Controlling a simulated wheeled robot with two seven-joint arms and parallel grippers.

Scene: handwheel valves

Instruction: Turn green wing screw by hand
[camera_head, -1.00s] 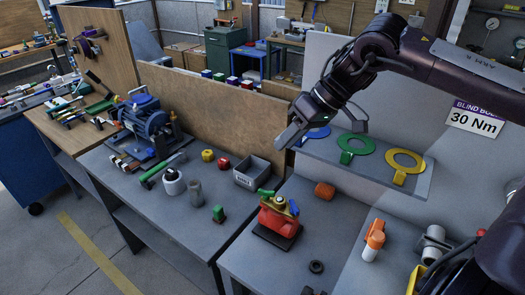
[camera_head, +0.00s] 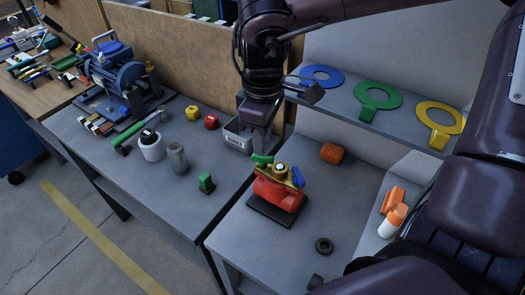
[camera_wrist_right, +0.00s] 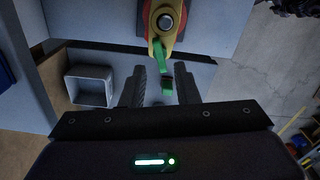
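The green wing screw (camera_head: 262,158) sticks out on the left of a yellow bracket on top of a red valve body (camera_head: 279,192). My right gripper (camera_head: 262,140) points down from above, close over the wing. Contact with the wing does not show. My left gripper is not in view.
A blue lever (camera_head: 298,177) sits on the right of the valve. Blue, green and yellow rings (camera_head: 380,97) lie on a shelf behind.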

